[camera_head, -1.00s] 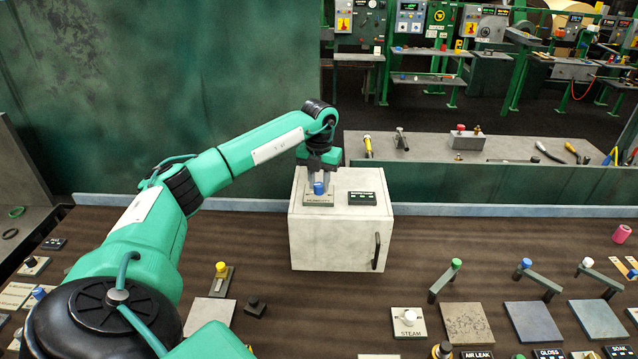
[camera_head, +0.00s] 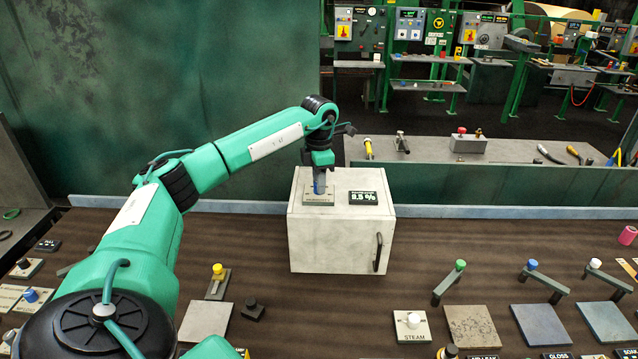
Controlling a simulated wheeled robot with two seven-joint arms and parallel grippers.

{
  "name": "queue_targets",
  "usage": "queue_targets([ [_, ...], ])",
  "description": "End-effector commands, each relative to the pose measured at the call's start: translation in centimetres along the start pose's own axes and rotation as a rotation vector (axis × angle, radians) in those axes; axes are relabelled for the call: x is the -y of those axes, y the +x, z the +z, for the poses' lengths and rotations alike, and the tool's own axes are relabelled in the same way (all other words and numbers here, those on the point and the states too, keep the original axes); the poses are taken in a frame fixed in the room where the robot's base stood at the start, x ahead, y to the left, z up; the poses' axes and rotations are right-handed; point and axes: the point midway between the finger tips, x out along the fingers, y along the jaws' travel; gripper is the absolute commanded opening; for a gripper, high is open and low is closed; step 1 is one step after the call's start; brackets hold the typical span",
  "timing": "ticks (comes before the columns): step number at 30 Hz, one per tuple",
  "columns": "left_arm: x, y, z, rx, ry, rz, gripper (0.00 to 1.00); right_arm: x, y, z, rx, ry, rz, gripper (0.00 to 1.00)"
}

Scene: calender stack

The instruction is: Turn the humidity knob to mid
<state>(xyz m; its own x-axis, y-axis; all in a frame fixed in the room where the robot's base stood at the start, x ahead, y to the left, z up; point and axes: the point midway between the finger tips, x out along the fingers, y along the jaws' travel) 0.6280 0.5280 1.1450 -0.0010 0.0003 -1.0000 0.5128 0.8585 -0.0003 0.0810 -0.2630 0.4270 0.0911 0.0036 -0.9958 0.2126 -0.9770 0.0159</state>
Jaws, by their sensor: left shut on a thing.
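The humidity knob (camera_head: 317,187) is a small blue knob on a grey labelled plate (camera_head: 319,201) on top of a white cabinet (camera_head: 330,238). My left gripper (camera_head: 319,189) points down from above and is shut on the knob, its fingers hiding most of it. A small black display (camera_head: 363,198) beside the plate shows green digits that look like 8.5 %. My right gripper is not in view.
Several levers, plates and a STEAM knob (camera_head: 413,321) stand on the brown table to the right. A yellow knob (camera_head: 218,270) stands at front left. A grey ledge (camera_head: 430,150) with tools lies behind the cabinet.

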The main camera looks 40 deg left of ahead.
Motion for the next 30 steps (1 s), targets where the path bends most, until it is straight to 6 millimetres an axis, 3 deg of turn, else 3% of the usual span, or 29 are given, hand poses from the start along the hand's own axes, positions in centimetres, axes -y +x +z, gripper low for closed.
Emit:
queue_targets([
  [30,0.0,-0.2,0.1,0.003,0.963,0.004,0.04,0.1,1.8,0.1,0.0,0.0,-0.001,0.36],
])
